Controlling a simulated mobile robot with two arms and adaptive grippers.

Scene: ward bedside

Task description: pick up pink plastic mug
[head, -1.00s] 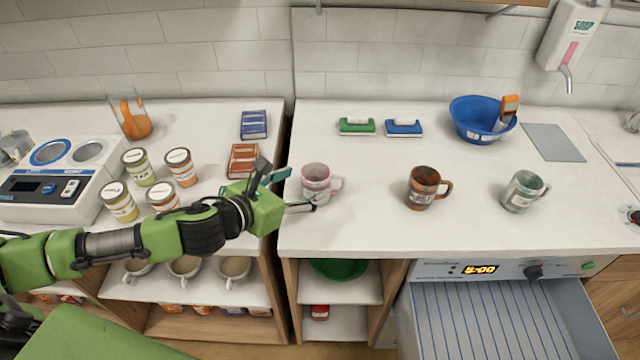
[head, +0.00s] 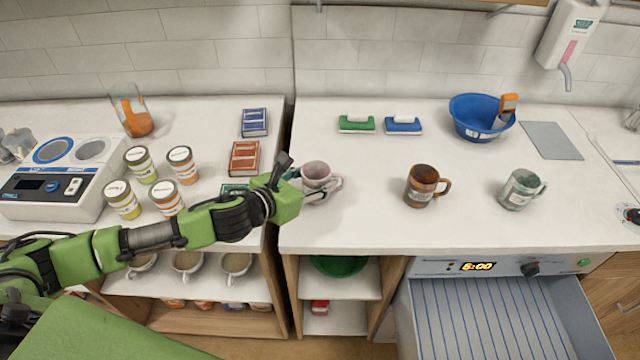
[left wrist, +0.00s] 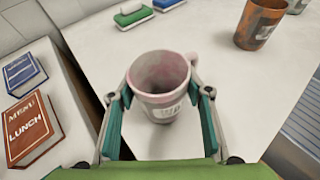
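The pink plastic mug (head: 317,176) stands upright on the white counter, near its left end. In the left wrist view the pink mug (left wrist: 161,84) is between the two fingers, its handle at the upper right. My left gripper (head: 310,187) is at the mug in the head view. In the left wrist view my left gripper (left wrist: 160,110) is open, one finger on each side of the mug; I cannot tell whether either finger touches it. My right gripper is not in view.
A brown mug (head: 422,186) and a grey-green mug (head: 520,189) stand to the right. Green (head: 356,124) and blue (head: 403,126) brushes lie behind. A blue basin (head: 474,118) stands farther back. A gap separates this counter from the left one, with red (head: 244,158) and blue (head: 254,122) books.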

